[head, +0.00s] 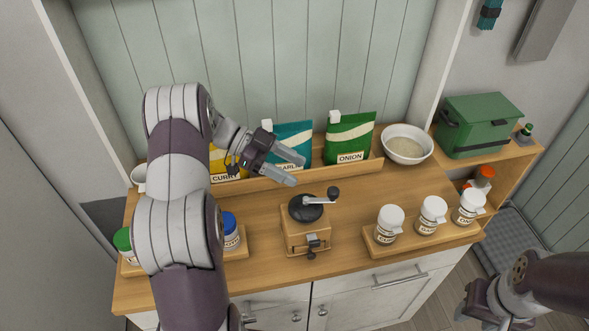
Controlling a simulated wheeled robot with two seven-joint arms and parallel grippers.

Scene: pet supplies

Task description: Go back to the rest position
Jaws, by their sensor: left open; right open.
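My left gripper (298,170) is open and empty. Its two fingers point right, in front of the teal packet and above the wooden rail of the packet rack. My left arm crosses the left part of the counter and hides part of it. My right gripper (472,312) is at the bottom right, low in front of the counter and partly cut off by the picture edge. It is open, and I see nothing held in it.
The wooden counter (370,205) bears a grinder (306,225), white-lidded jars (389,224) on a tray and a bowl (407,144). A green packet (349,138) and a teal packet (292,131) stand in the rack. A green box (480,125) stands at right.

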